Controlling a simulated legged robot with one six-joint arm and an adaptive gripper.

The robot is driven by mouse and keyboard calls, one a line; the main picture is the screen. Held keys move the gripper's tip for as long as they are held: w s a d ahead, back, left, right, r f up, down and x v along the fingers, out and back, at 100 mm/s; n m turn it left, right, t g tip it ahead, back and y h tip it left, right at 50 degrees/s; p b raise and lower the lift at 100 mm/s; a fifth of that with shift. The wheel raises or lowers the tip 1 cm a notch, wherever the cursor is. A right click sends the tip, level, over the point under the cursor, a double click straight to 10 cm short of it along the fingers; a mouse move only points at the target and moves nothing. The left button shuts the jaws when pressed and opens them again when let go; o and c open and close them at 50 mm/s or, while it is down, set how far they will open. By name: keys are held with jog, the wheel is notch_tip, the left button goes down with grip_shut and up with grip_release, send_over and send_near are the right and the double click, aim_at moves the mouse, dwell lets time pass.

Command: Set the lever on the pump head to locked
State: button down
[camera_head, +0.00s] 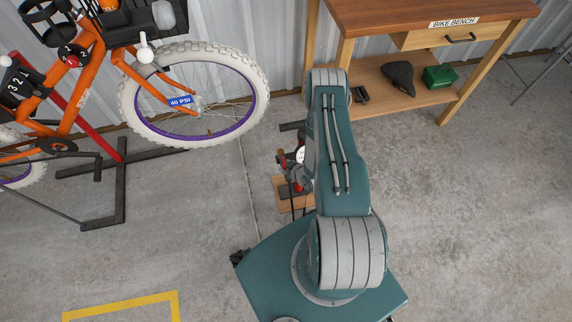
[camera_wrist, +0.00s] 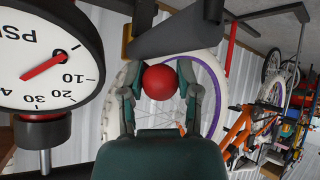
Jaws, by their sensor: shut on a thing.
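In the wrist view my gripper (camera_wrist: 160,88) has its two dark green fingers on either side of a round red knob (camera_wrist: 160,80), closed on it. The knob looks like the end of the lever, but its stem and the pump head are hidden, so I cannot tell the lever's position. A large white PSI gauge (camera_wrist: 45,55) with a red needle shows upside down at the left. In the head view the pump (camera_head: 293,172) stands on a small wooden base (camera_head: 286,203), partly hidden behind my arm. My gripper is hidden there.
An orange bicycle with a white-tyred wheel (camera_head: 130,100) stands left of the pump, with a 40 PSI tag (camera_head: 181,101). A wooden bench (camera_head: 410,15) with a lower shelf stands behind. A dark grey part (camera_wrist: 175,35) lies close above the knob.

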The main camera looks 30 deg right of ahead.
jog(key=shift+t, duration=0.3)
jog(key=shift+c, duration=1.5)
grip_release()
jog(key=v, duration=1.1)
jog(key=shift+s+r, duration=0.25)
jog(key=shift+s, duration=0.1)
jog(key=shift+d, duration=0.1)
